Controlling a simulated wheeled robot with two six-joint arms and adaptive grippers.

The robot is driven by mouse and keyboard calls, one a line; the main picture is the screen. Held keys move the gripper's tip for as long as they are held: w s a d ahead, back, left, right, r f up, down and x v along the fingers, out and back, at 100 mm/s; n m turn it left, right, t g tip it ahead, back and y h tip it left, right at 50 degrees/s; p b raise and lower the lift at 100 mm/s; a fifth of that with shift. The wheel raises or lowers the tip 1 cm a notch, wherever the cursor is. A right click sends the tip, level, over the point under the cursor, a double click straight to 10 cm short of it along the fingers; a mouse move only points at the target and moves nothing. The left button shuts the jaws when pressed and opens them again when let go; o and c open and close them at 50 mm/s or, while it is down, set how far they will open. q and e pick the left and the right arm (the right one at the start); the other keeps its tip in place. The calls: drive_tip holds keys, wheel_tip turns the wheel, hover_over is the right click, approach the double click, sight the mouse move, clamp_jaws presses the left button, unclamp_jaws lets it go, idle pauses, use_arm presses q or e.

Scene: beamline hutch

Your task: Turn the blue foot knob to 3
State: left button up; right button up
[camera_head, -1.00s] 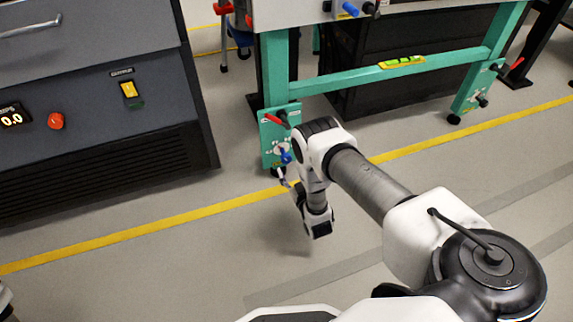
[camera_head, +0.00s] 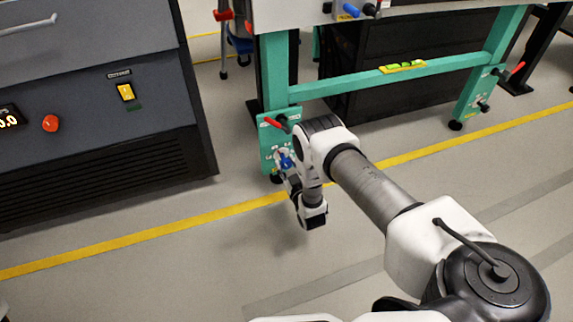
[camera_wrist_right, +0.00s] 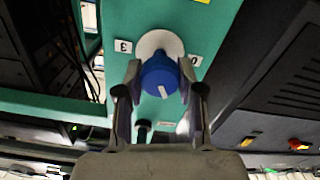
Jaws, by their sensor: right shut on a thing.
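The blue foot knob (camera_head: 286,161) is on the teal plate at the foot of the left table leg. In the right wrist view the blue knob (camera_wrist_right: 158,80) sits on a white round dial, its white mark toward the bottom of the picture. A "3" label (camera_wrist_right: 122,46) is left of the dial and a "0" label (camera_wrist_right: 195,60) is right of it. My right gripper (camera_wrist_right: 159,78) is shut on the knob, a finger on each side. In the head view the right gripper (camera_head: 287,173) is partly hidden by its own arm. My left gripper is out of view.
A red lever (camera_head: 273,123) is just above the knob on the teal plate (camera_head: 266,137). A dark cabinet (camera_head: 100,90) stands to the left. A teal crossbar (camera_head: 345,83) runs right. The floor in front is clear, with a yellow line (camera_head: 180,218).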

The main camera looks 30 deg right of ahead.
drive_tip(key=m+p, duration=0.1)
drive_tip(key=m, duration=0.4)
drive_tip(key=shift+m, duration=0.3)
drive_tip(key=m+p, duration=0.1)
drive_tip(key=m, duration=0.5)
drive_tip(key=shift+d, duration=0.1)
drive_tip(key=m, duration=0.6)
drive_tip(key=shift+m+p, duration=0.3)
drive_tip(key=m, duration=0.5)
drive_tip(key=shift+m, duration=0.3)
drive_tip(key=o, duration=1.1)
drive_tip(key=shift+f, duration=0.1)
drive_tip(key=shift+o, duration=0.2)
